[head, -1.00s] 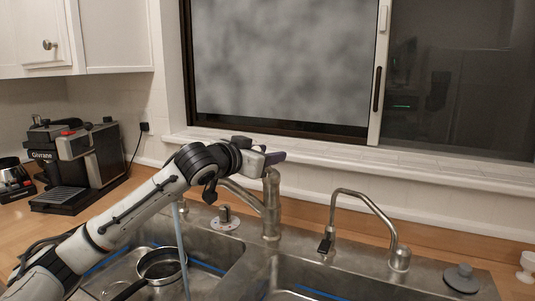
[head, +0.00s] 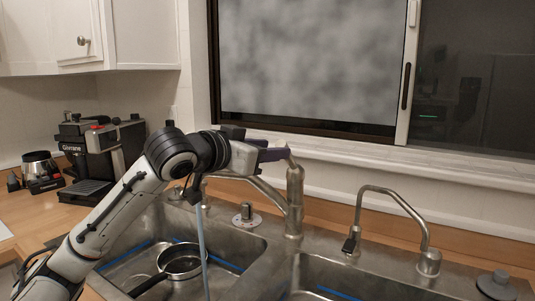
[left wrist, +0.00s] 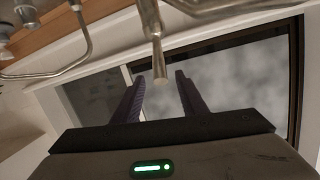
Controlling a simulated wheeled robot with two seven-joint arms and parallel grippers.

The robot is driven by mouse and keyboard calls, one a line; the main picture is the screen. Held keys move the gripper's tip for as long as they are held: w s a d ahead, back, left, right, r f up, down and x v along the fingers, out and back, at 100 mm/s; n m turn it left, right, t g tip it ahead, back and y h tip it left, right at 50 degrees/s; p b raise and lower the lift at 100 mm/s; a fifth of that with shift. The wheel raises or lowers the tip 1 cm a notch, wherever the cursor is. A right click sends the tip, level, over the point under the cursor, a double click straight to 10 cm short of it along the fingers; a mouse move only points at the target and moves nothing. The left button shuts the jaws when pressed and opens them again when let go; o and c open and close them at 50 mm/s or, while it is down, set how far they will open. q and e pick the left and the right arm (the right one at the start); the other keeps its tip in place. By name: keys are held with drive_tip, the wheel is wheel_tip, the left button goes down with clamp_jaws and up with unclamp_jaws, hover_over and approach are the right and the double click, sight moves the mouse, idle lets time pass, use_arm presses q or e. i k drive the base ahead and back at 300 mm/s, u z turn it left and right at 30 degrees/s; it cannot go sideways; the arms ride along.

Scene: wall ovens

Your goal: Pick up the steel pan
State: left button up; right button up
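The steel pan (head: 182,271) sits in the left sink basin in the head view, its dark handle (head: 148,285) pointing to the lower left. My left gripper (head: 277,152) is raised above the sink, near the top of the large faucet (head: 294,205) and well above the pan. In the left wrist view its two purple fingers (left wrist: 159,98) stand apart with nothing held between them. The pan is not in the left wrist view. My right gripper is in neither view.
A smaller curved faucet (head: 395,215) stands right of the large one. A coffee machine (head: 100,150) and a grinder-like appliance (head: 40,170) are on the wooden counter at left. A grey stopper (head: 495,284) lies at the right sink edge. The window (head: 310,60) is behind.

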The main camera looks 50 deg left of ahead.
sight(164, 277)
drive_tip(key=k, duration=1.5)
